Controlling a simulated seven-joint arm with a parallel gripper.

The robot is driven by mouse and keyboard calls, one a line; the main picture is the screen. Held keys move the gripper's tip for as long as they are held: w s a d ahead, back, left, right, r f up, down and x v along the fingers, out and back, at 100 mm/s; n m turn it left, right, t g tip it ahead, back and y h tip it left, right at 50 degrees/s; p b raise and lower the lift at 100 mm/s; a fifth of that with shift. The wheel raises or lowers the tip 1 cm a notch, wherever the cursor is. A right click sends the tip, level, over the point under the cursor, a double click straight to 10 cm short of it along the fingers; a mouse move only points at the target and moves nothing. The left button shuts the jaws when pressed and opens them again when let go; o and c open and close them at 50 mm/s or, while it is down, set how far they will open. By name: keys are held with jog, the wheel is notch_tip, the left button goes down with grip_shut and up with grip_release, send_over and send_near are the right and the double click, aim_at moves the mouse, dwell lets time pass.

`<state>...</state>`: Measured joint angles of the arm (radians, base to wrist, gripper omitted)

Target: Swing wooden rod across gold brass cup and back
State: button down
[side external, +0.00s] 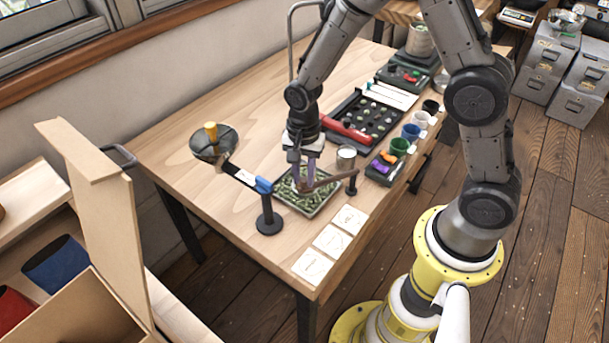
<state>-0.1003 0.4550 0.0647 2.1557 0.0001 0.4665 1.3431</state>
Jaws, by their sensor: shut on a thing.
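A brown wooden rod (326,181) runs level from my gripper to a short dark post (352,186) on its right. My gripper (303,184) points down over a tray of green beans (283,200) and is shut on the rod's left end. A small metallic cup (346,160) with a pale top stands just behind the rod, near the post. Its colour looks more silver than gold, so I cannot tell whether it is the brass cup. The rod passes in front of the cup in this view; I cannot tell whether they touch.
White cards (331,240) lie in front.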

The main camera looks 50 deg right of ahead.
jog(key=w+d+m, duration=0.7)
jog(key=d+m, duration=0.6)
dwell(0.4)
jog(key=shift+d, duration=0.1)
jog(key=c, duration=0.7)
grip_release()
jog(key=shift+r, duration=0.1)
notch_tip(320, 180, up, 14)
jog(key=shift+f, duration=0.15)
